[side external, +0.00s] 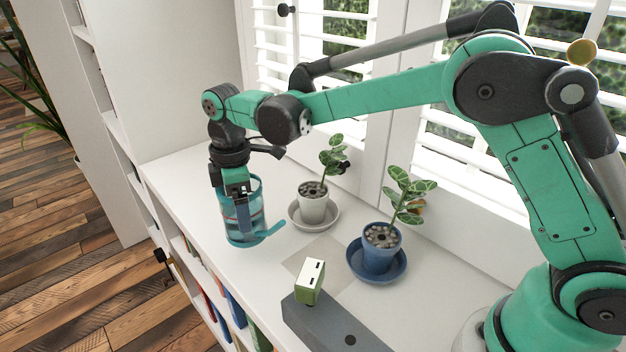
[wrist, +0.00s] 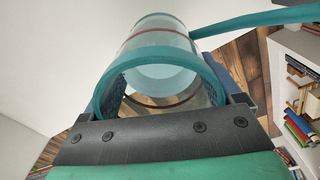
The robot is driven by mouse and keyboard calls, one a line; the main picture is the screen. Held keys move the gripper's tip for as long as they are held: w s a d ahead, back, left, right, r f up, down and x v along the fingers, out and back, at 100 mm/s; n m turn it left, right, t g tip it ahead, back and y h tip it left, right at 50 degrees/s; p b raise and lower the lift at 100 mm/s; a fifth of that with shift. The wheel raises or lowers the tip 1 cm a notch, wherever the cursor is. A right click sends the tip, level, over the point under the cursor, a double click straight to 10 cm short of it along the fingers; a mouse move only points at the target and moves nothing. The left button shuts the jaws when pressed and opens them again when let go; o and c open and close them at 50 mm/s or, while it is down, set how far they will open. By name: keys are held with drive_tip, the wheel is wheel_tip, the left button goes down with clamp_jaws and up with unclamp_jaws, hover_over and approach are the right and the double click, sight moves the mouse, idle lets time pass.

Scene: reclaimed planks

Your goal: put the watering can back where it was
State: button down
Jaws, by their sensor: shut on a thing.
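The watering can (side external: 256,218) is a clear, teal-rimmed cylinder with a red band and a teal spout pointing right in the side view. My gripper (side external: 236,196) is shut on it, near the front edge of the white shelf top (side external: 185,170). I cannot tell whether its base touches the shelf. In the wrist view the can (wrist: 160,72) fills the middle, its open rim close to me, with the jaws of my gripper (wrist: 165,97) on either side of it. Its spout runs to the upper right there.
A plant in a white pot (side external: 313,208) on a saucer stands right of the can. A plant in a blue pot (side external: 380,240) stands farther right. A green block (side external: 311,281) sits on a grey box (side external: 335,325) in front. A pale square patch (side external: 313,253) lies between them. Shuttered windows (side external: 345,60) stand behind.

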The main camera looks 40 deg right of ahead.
drive_tip(key=shift+f, duration=2.05)
unclamp_jaws()
drive_tip(key=shift+f, duration=0.1)
wheel_tip(320, 180, up, 12)
drive_tip(key=s+d+r+m+t, duration=0.3)
drive_tip(key=s+d+m, duration=0.3)
drive_tip(key=d, duration=0.1)
drive_tip(key=s+d+f+m+t, duration=0.4)
drive_tip(key=s+m, duration=0.3)
drive_tip(key=s, duration=0.2)
drive_tip(key=shift+d+f+m, duration=0.3)
drive_tip(key=shift+d+f, duration=0.1)
drive_tip(key=shift+f, duration=0.15)
